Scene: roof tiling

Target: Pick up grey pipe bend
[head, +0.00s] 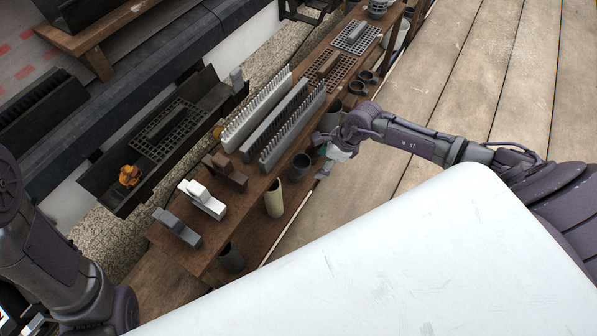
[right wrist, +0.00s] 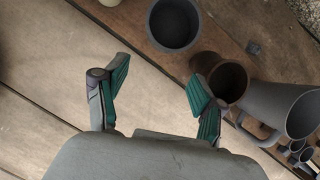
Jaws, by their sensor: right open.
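Several pipe pieces stand along the right side of the wooden bench. A dark grey one (head: 299,167) with a round open top stands just left of my right gripper (head: 325,170); it also shows as a round opening in the right wrist view (right wrist: 174,24). A lighter grey flared pipe piece (right wrist: 290,108) is at the right of the right wrist view. I cannot tell for certain which grey piece is the bend. My right gripper (right wrist: 158,82) is open, with nothing between its green-padded fingers. My left arm shows at the left edge, but its gripper is out of view.
A brown pipe piece (right wrist: 230,78) is close to the right finger. A cream pipe (head: 274,199) stands nearby. Toothed strips (head: 257,110), grid tiles (head: 326,66) and block-like tiles (head: 203,199) fill the bench (head: 243,208). The plank floor (head: 480,75) on the right is clear.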

